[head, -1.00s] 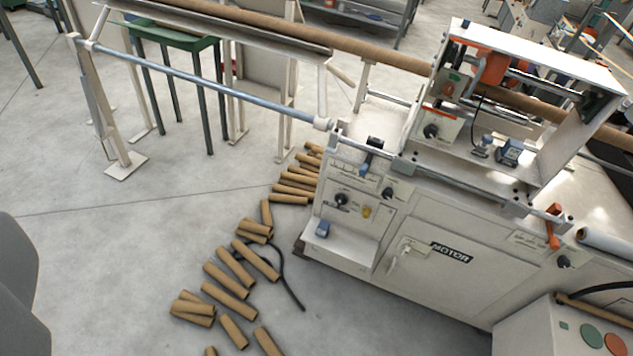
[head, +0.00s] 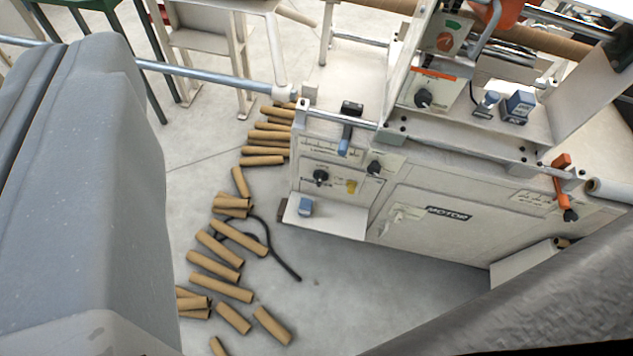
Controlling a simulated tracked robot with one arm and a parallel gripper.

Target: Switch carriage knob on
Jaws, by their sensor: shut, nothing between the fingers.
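Three black knobs show on the winder (head: 440,225). One black knob (head: 424,97) is on the upper unit's panel, under an orange stripe. A second black knob (head: 320,177) is at the left of the lower front panel, and a third (head: 375,168) is to its right. The labels are too small to read, so I cannot tell which is the carriage knob. My gripper's fingers are not in view. Large grey parts, which look like mine, fill the left side and the lower right corner, apart from the knobs in the picture.
Several cardboard tubes (head: 218,290) lie on the floor left of the winder. A steel bar (head: 205,76) runs left from the machine. A small shelf (head: 335,219) juts out below the lower panel. An orange lever (head: 561,178) stands at the right.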

